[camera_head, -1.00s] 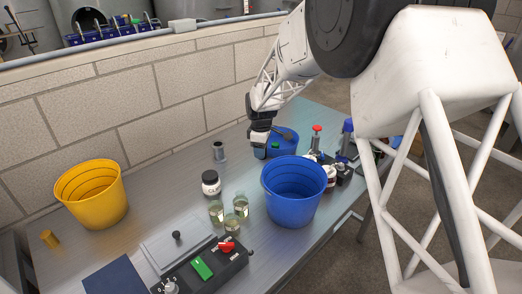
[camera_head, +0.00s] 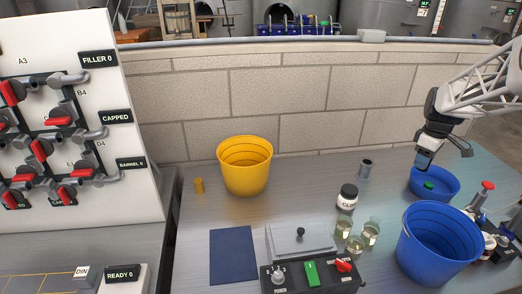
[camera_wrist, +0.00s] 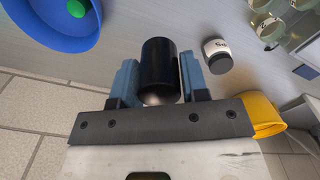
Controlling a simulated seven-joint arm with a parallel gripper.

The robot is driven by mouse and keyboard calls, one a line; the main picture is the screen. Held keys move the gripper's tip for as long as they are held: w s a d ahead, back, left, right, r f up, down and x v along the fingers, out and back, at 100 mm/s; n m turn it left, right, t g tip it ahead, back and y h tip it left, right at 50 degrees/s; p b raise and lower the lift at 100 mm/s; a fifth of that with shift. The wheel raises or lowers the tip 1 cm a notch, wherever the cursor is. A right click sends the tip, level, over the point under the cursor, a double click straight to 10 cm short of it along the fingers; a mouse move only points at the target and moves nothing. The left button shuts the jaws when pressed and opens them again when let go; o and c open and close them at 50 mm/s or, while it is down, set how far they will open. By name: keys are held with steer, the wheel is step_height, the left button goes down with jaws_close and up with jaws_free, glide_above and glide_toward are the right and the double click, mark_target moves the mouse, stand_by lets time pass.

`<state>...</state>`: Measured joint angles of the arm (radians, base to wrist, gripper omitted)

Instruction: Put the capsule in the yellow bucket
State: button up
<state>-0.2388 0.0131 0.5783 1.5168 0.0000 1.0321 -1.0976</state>
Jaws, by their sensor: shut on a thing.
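My gripper (camera_head: 424,163) is at the left rim of a shallow blue bowl in the head view. In the wrist view my gripper (camera_wrist: 158,85) is shut on a glossy black cylinder with a rounded, shiny end, which I take to be the capsule (camera_wrist: 160,68). The capsule is mostly hidden behind the fingers in the head view. The yellow bucket (camera_head: 245,178) stands upright at the back of the table, well to the left of my gripper. Its edge also shows at the right of the wrist view (camera_wrist: 262,112).
Between them stand a grey cylinder (camera_head: 365,169), a black-lidded jar (camera_head: 347,197) and several glass jars (camera_head: 371,232). The blue bowl (camera_head: 446,193) holds something green. A large blue bucket (camera_head: 437,243) stands in front. A gold cylinder (camera_head: 199,185) stands left of the yellow bucket.

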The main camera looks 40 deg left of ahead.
steer(key=s+a+r+n, duration=0.1)
steer(key=s+a+n, duration=0.15)
steer(key=a, duration=1.35)
steer(key=s+a+r+n, duration=0.1)
steer(key=s+a+n, duration=0.15)
steer(key=a, duration=1.25)
steer(key=s+a+n, duration=0.2)
steer(key=s+a, duration=0.6)
steer(key=a, duration=0.5)
steer(key=s+a+n, duration=0.2)
steer(key=s+a, duration=0.7)
steer(key=a, duration=0.4)
step_height(320, 180, down, 12)
steer(key=shift+r, duration=0.2)
steer(key=shift+s+a+f, duration=0.1)
steer(key=shift+f, duration=2.4)
steer(key=shift+f, duration=2.5)
